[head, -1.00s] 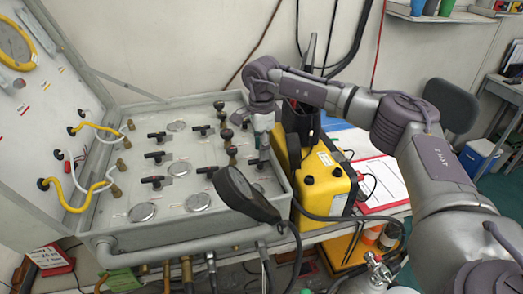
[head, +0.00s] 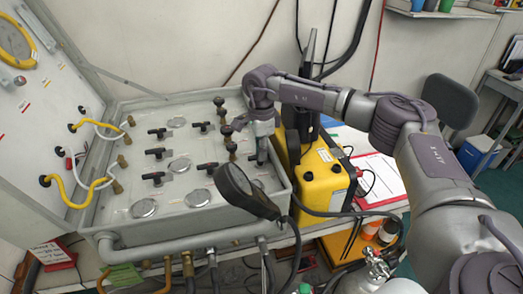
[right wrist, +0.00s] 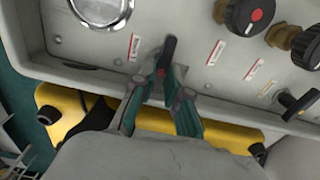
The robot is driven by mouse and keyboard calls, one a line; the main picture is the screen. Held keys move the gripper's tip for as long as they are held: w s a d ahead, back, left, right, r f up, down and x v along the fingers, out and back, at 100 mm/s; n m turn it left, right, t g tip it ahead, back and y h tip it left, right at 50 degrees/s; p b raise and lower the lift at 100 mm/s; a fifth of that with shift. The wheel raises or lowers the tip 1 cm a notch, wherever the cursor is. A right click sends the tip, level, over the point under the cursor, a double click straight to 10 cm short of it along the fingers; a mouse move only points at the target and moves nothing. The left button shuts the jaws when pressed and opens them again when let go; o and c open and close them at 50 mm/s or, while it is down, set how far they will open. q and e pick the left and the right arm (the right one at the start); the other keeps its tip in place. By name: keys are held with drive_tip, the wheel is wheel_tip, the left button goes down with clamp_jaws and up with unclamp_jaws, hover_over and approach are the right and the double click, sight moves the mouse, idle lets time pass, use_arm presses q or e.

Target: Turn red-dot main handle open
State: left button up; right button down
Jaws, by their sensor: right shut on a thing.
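My right gripper (head: 261,160) reaches down to the right edge of the grey valve panel (head: 118,222). In the right wrist view, its two green-grey fingers (right wrist: 166,82) are shut on a narrow black handle (right wrist: 168,50). A small red mark shows low on the handle, between the fingers. The far end of the handle sticks up beyond the fingertips; the rest is hidden by the fingers. In the head view this handle is mostly hidden by the gripper. My left gripper is not in view.
Several black bar handles (head: 158,153) and round gauges stand left of the gripper. Dark knobs (right wrist: 250,13) are close by. A dark oval-headed object (head: 234,185) with a hose stands in front. A yellow case (head: 322,175) stands right of the panel.

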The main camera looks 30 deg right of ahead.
drive_tip(key=shift+n, duration=0.3)
drive_tip(key=n+b, duration=0.1)
drive_tip(key=n, duration=0.1)
drive_tip(key=shift+w+f+n, duration=0.1)
drive_tip(key=shift+n, duration=0.2)
drive_tip(key=n+b, duration=0.1)
drive_tip(key=n, duration=0.3)
drive_tip(key=shift+n+b, duration=0.3)
drive_tip(key=shift+b, duration=0.1)
drive_tip(key=n, duration=0.4)
drive_tip(key=shift+w+a+b, duration=0.1)
drive_tip(key=shift+w+b, duration=0.05)
drive_tip(key=shift+b, duration=0.2)
drive_tip(key=n, duration=0.5)
drive_tip(key=shift+n, duration=0.3)
drive_tip(key=c, duration=1.2)
unclamp_jaws()
